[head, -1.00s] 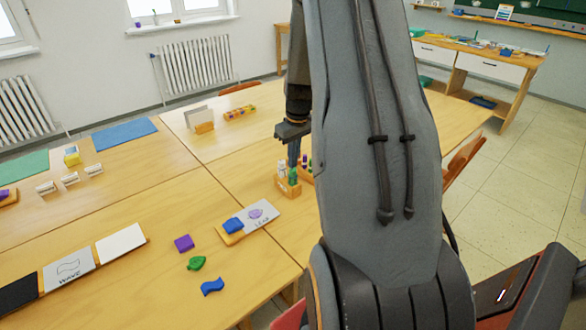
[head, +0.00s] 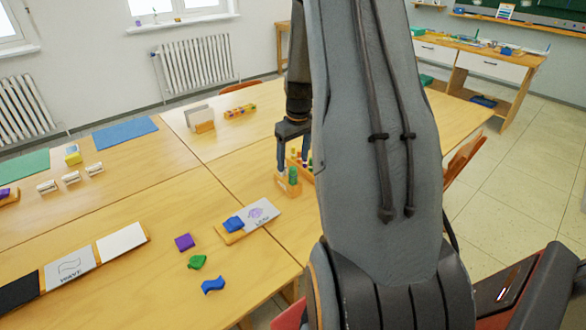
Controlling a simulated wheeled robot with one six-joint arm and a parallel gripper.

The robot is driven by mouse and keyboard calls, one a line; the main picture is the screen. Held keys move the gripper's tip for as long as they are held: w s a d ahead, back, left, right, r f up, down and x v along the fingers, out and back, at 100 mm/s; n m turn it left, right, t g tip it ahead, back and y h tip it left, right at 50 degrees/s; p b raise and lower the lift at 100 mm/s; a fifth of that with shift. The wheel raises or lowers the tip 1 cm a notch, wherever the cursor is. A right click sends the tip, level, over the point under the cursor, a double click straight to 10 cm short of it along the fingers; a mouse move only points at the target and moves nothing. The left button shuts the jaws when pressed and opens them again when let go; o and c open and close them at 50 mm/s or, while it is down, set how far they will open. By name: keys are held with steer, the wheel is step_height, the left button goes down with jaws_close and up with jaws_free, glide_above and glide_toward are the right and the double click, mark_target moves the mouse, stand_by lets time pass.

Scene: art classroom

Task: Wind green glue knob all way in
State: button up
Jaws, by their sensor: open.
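A small green piece (head: 293,174), likely the glue knob, stands upright in a small wooden holder (head: 288,188) on the table. My gripper (head: 293,164) points down over it, with its two dark fingers apart. One finger is at the left of the green piece and the other at its right. I cannot tell whether they touch it. More small coloured pieces stand just to the right, partly hidden by my arm. How far the knob is wound in is too small to see.
A LEAF card with a blue block (head: 233,223) lies in front on the table. Purple (head: 184,243), green (head: 197,262) and blue (head: 213,285) shapes lie loose near it. A wooden rack of coloured pieces (head: 240,111) stands farther back. Bare tabletop lies left of the holder.

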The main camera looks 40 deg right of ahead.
mark_target(293, 170)
stand_by(0.5)
steer(key=m+p, duration=0.1)
steer(key=m, duration=0.6)
steer(key=shift+h, duration=0.4)
steer(key=shift+f+b, duration=0.55)
steer(key=shift+f, duration=0.65)
steer(key=c, duration=1.5)
steer(key=shift+r+n+p, duration=0.1)
steer(key=shift+n+p, duration=0.25)
steer(key=shift+n, duration=0.15)
